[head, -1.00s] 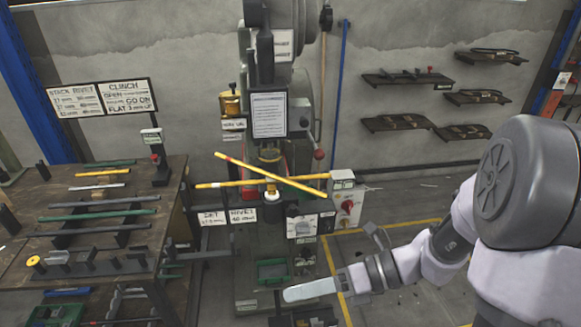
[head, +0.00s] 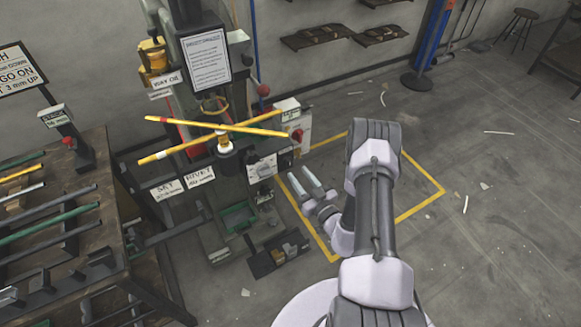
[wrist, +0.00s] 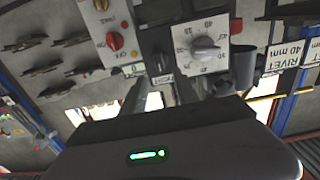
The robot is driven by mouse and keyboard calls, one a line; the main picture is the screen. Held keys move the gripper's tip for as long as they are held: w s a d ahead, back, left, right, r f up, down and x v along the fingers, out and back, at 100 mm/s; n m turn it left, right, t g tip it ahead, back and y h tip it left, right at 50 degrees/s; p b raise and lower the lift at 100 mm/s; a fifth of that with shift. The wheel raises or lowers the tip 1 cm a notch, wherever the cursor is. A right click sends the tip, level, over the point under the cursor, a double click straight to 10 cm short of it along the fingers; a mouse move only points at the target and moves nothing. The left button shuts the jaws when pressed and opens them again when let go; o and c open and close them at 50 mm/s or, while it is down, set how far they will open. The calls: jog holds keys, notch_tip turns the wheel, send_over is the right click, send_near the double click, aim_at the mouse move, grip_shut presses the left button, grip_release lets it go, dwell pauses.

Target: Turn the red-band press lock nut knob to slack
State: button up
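The press (head: 180,60) stands left of centre in the head view, with two crossed yellow bars (head: 255,130) at its front. One bar has a red mark near its left end. A white dial plate (head: 262,167) with a knob is low on its right side. In the wrist view the same kind of plate shows a grey knob (wrist: 204,48) on a numbered scale. I cannot tell which knob is the lock nut, and no slack mark is readable. My gripper (head: 298,173) is open and empty, right of the dial plate and apart from it. Its fingers (wrist: 160,95) show in the wrist view.
A control box with a red knob (head: 297,136) is beside the dial plate; its red knob (wrist: 115,41) shows in the wrist view too. A bench of rods (head: 45,225) stands at left. The yellow-outlined floor (head: 420,205) at right is clear.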

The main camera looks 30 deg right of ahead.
aim_at(290, 163)
jog(key=w+b, duration=0.1)
jog(key=w, duration=0.5)
jog(key=shift+a, duration=0.15)
grip_shut()
